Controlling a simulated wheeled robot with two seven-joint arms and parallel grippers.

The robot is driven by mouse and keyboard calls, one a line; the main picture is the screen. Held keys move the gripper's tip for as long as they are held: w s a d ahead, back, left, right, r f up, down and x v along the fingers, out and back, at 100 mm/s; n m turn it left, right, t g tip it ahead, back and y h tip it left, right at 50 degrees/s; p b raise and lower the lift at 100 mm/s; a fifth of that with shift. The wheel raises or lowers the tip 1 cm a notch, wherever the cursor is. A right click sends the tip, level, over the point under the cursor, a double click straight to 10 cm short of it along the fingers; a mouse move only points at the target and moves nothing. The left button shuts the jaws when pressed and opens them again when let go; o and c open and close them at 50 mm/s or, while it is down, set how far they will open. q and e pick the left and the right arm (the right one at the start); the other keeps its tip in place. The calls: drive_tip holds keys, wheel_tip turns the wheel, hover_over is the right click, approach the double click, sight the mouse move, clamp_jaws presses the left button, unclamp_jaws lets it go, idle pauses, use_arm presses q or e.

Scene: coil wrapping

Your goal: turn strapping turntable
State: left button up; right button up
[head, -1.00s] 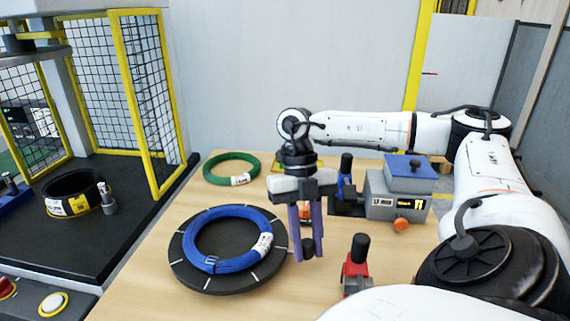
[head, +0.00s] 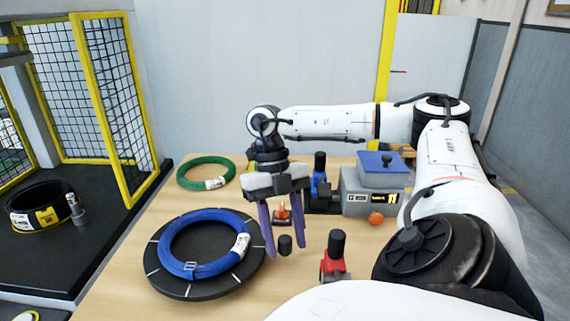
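The strapping turntable (head: 156,271) is a black disc with white marks, on the wooden table. A blue coil (head: 180,269) with a white label lies on it, with a strap-like loop at its front. A short black knob (head: 285,245) stands just right of the disc; its link to the disc is not visible. My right gripper (head: 285,250) points down with its purple fingers apart, one on each side of the knob in the picture. I see gaps between knob and fingers, and cannot tell whether the fingers reach down around it. My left gripper is not in view.
A green coil (head: 204,178) lies behind the turntable. A yellow-framed mesh cage (head: 112,110) stands at left.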

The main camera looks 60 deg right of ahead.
drive_tip(key=p+v, duration=0.3)
drive_tip(key=v, duration=0.7)
drive_tip(key=shift+p, duration=0.35)
drive_tip(key=shift+r, duration=0.1)
